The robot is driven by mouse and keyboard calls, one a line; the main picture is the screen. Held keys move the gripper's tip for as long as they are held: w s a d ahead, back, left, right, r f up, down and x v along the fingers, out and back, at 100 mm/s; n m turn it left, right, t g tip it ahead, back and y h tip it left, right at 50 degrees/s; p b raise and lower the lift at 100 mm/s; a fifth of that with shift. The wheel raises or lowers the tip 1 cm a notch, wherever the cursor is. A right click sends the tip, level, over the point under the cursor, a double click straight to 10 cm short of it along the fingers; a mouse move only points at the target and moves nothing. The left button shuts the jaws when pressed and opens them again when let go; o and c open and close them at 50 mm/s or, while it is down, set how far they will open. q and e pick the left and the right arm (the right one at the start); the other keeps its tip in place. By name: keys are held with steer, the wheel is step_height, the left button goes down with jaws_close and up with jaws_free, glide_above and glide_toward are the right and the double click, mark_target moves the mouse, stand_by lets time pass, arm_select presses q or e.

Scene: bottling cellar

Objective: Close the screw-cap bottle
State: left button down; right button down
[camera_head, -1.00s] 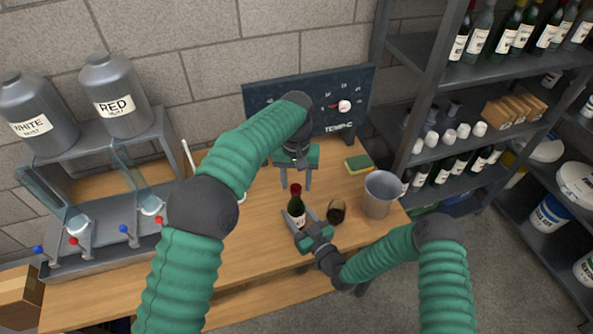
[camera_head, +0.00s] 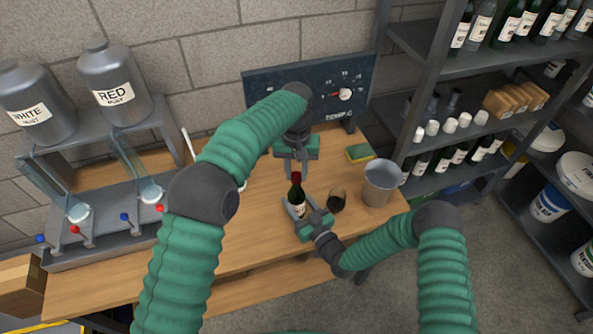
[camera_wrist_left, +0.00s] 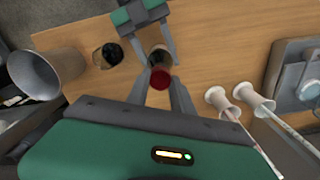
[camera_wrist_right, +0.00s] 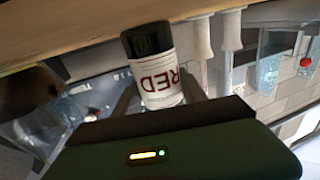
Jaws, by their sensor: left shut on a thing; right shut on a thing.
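The dark bottle (camera_head: 296,194) with a pale label stands upright on the wooden table. Its label reads RED in the right wrist view (camera_wrist_right: 160,84). A red cap (camera_head: 296,177) sits at the top of its neck, and it also shows in the left wrist view (camera_wrist_left: 160,79). My left gripper (camera_head: 296,173) comes from above and is shut on the cap. My right gripper (camera_head: 303,212) comes from the front and is shut on the bottle's body. How tightly the cap sits on the neck cannot be told.
A glass of dark wine (camera_head: 337,203) stands close right of the bottle, with a metal bucket (camera_head: 379,186) beyond it. A sponge (camera_head: 359,153) lies behind. The filling stand (camera_head: 105,228) is at the left, the gauge board (camera_head: 310,98) at the back.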

arm_select(q)
steer(key=c, duration=1)
jaws_free()
steer(key=shift+c, duration=0.2)
step_height(320, 180, up, 12)
steer(key=shift+w+d, duration=0.1)
arm_select(e)
steer(key=c, duration=0.6)
jaws_free()
arm_select(q)
steer(key=shift+f+b, duration=0.9)
steer(key=shift+f, duration=0.05)
arm_select(e)
steer(key=v, duration=1.6)
steer(key=shift+s+d+f, duration=0.1)
steer(key=shift+s+d, duration=0.2)
steer(key=shift+d, duration=0.05)
